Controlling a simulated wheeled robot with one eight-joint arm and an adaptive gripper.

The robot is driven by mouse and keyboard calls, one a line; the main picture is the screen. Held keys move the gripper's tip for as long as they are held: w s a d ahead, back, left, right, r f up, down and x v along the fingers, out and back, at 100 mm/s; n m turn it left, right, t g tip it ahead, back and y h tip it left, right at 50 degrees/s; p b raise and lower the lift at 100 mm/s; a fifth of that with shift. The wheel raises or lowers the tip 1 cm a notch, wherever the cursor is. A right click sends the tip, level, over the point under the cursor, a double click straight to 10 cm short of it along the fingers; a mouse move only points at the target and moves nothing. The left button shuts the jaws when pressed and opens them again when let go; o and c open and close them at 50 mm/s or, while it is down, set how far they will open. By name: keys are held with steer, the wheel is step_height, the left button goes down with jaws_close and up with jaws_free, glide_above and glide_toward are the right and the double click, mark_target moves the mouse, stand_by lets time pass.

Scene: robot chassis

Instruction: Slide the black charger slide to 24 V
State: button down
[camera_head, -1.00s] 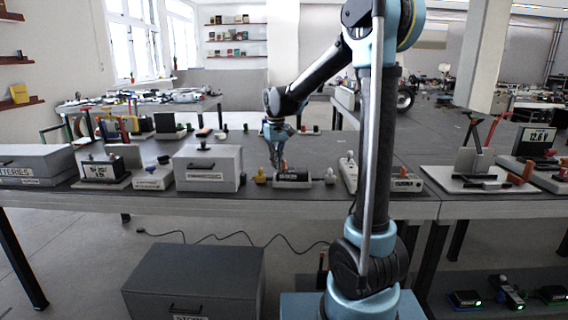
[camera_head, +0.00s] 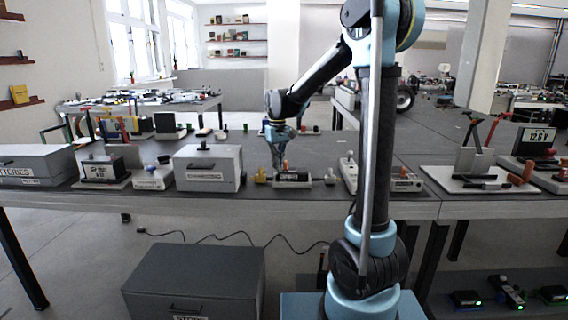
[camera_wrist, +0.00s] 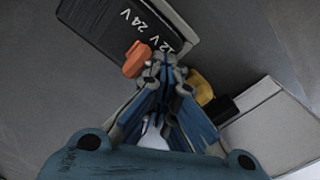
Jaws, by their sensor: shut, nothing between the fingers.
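A black charger box (camera_wrist: 100,22) with white "12V" and "24V" lettering is at the upper left of the wrist view. An orange tab (camera_wrist: 137,59) sits beside the lettering; I cannot tell which mark it lines up with. No black slide can be told apart from the box. My gripper (camera_wrist: 166,62) is shut and empty, its fingertips close to the orange tab on its right; contact is unclear. In the head view my gripper (camera_head: 280,166) points down just above the box (camera_head: 292,181), with the orange tab (camera_head: 285,165) beside the tips.
A yellow knob (camera_wrist: 201,88) is right of my fingers; it also shows in the head view (camera_head: 260,176). A grey box with a black knob (camera_head: 208,168) stands to the left. A white device (camera_head: 348,172) stands to the right.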

steer(key=shift+d, duration=0.95)
steer(key=shift+a, duration=0.7)
steer(key=shift+r, duration=3.5)
steer(key=s+d+f+m+t, duration=0.1)
steer(key=s+d+f+m, duration=0.25)
steer(key=s+d, duration=1.2)
steer(key=s+d+f+m, duration=0.1)
steer(key=s+d+f, duration=0.1)
steer(key=s+f, duration=0.4)
steer(key=s+d+f+m+t, duration=0.1)
steer(key=s+d+f, duration=0.2)
steer(key=s+f, duration=0.4)
steer(key=s, duration=0.3)
steer(key=shift+f, duration=0.25)
steer(key=shift+s+d, duration=0.1)
